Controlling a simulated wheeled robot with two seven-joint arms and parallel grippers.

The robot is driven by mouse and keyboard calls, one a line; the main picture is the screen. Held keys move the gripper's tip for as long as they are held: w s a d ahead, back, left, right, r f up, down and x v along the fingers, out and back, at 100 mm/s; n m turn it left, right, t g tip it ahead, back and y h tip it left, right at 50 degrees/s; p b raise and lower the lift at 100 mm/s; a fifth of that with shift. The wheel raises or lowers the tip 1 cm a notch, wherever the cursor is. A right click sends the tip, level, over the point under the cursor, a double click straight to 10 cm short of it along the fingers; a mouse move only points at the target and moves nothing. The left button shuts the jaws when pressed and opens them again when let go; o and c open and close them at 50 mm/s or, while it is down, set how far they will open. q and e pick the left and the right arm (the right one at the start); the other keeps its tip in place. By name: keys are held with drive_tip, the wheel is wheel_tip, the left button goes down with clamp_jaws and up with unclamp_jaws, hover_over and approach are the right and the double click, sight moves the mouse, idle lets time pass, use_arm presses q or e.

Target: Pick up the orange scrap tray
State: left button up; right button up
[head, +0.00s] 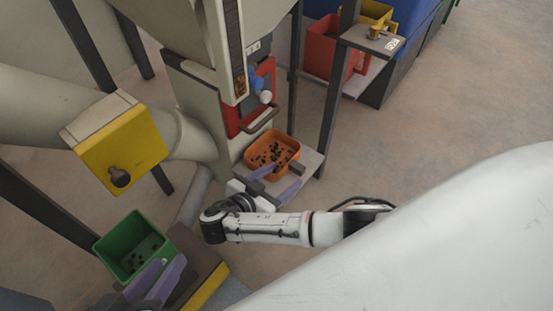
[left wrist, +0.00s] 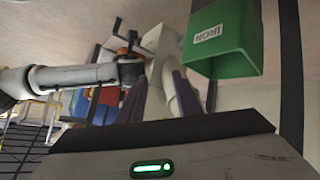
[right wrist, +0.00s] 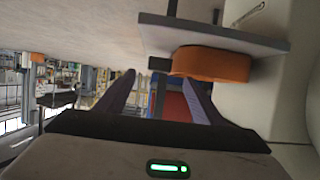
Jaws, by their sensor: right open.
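The orange scrap tray (head: 272,152) sits on a small grey shelf at the foot of the machine, with dark scraps inside. My right gripper (head: 287,175) is open and empty, close to the tray's near side, with its purple fingers apart. In the right wrist view the tray (right wrist: 212,63) shows beyond the fingers, near the right one, not between them. My left gripper (head: 170,264) is open beside a green bin (head: 131,243). In the left wrist view that bin, marked IRON (left wrist: 222,40), stands to the right of the fingers.
The grey shelf (head: 311,160) has dark uprights beside it. A red panel with a handle (head: 262,121) is just above the tray. A yellow box (head: 122,142) on a pipe stands left. A red bin (head: 331,50) is at the back. The floor to the right is clear.

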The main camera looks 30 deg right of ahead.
sight(294, 168)
drive_tip(key=b+x, duration=0.1)
drive_tip(key=x, duration=0.4)
drive_tip(key=c, duration=1.2)
drive_tip(key=shift+r, duration=0.1)
